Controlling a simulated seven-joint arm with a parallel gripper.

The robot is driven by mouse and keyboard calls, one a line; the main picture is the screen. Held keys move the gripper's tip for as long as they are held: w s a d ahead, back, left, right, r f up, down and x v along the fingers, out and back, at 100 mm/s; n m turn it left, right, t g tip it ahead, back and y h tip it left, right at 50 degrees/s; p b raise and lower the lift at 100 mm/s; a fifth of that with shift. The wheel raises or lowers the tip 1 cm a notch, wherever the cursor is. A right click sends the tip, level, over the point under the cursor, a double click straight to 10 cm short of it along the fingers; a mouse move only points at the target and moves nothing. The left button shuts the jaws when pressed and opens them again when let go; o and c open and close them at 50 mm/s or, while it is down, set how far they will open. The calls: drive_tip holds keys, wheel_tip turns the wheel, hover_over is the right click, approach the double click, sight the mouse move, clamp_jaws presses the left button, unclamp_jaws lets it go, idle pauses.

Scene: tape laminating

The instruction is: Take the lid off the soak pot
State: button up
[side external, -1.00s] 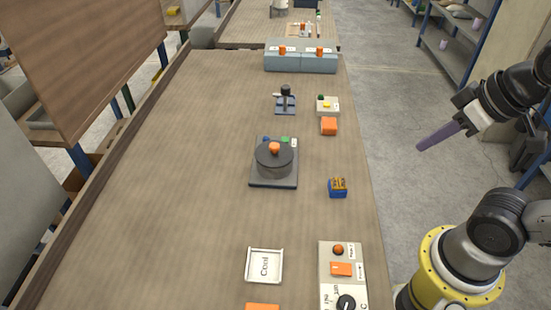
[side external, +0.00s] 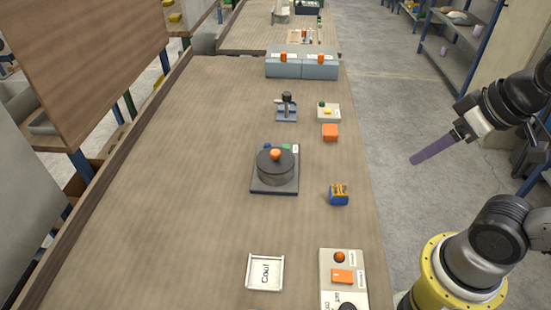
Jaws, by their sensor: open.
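The soak pot (side external: 277,177) is a dark grey round pot on a dark square base near the middle of the table. Its dark lid (side external: 267,161) is on it, with an orange knob (side external: 275,154) on top. My gripper (side external: 413,161) has long purple fingers and hangs off the table's right side, above the floor, well apart from the pot. It is open and empty. The fingers overlap in this view, so the gap between them is hidden.
A blue box (side external: 338,196) and an orange block (side external: 330,132) lie right of the pot. The table's left is clear.

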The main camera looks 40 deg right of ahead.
drive_tip(key=w+a+r+m+g, duration=0.2)
drive_tip(key=w+a+r+m, duration=0.1)
drive_tip(key=w+r+m, duration=0.95)
drive_tip(key=m+g, duration=0.4)
hover_over(275, 152)
drive_tip(key=f, duration=2)
drive_tip(key=shift+s+a+f, duration=0.1)
drive_tip(key=shift+a+f, duration=0.15)
drive_tip(key=shift+d+f, duration=0.2)
drive_tip(key=shift+f, duration=1.4)
drive_tip(key=shift+d+f, duration=0.15)
drive_tip(key=shift+f, duration=1.4)
clamp_jaws()
